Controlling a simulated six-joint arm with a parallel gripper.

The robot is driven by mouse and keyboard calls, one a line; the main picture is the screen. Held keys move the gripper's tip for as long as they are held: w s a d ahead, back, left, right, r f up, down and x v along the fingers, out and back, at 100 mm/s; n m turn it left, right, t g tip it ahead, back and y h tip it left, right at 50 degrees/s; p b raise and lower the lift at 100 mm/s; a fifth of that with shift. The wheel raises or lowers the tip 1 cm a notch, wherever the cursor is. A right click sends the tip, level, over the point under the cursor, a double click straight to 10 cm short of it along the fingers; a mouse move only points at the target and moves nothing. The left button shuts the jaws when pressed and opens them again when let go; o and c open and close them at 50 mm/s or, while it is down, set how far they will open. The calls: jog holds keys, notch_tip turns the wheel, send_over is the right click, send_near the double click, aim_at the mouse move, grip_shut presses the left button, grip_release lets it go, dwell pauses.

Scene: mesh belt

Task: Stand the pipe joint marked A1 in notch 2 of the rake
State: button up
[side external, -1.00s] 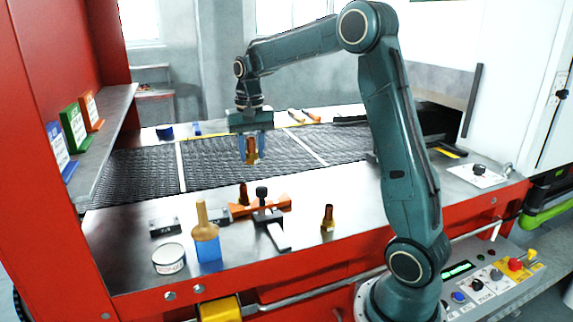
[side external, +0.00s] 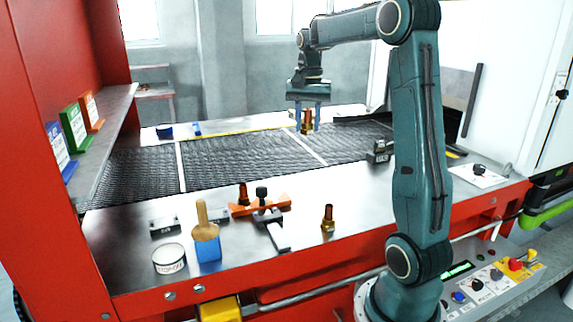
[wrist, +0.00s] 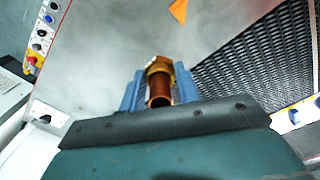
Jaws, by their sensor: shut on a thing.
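My gripper (side external: 306,124) is shut on a copper pipe joint (side external: 307,119) with a brass hex end, held above the far part of the mesh belt. In the wrist view the same pipe joint (wrist: 160,96) sits between the blue fingers. No A1 mark is legible on it. The orange rake (side external: 275,203) lies on the near metal deck, well in front and to the left of my gripper. A second pipe joint (side external: 243,193) stands at the rake's left part. A third pipe joint (side external: 328,218) stands on the deck right of the rake. The notch numbers are not legible.
A black-knobbed clamp (side external: 262,194) with a grey bar is at the rake. A wooden-handled blue brush (side external: 207,247), a round tin (side external: 169,258) and a dark block (side external: 164,226) stand to the left. Another dark block (side external: 380,151) sits at the belt's near edge.

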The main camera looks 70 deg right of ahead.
send_over(305, 197)
notch_tip(305, 197, down, 16)
jog(key=shift+r, duration=0.2)
dwell(0.3)
jog(key=shift+f, duration=2.1)
jog(key=shift+f, duration=0.15)
jog(key=o, duration=1.1)
notch_tip(305, 197, up, 12)
jog(key=shift+a, duration=0.1)
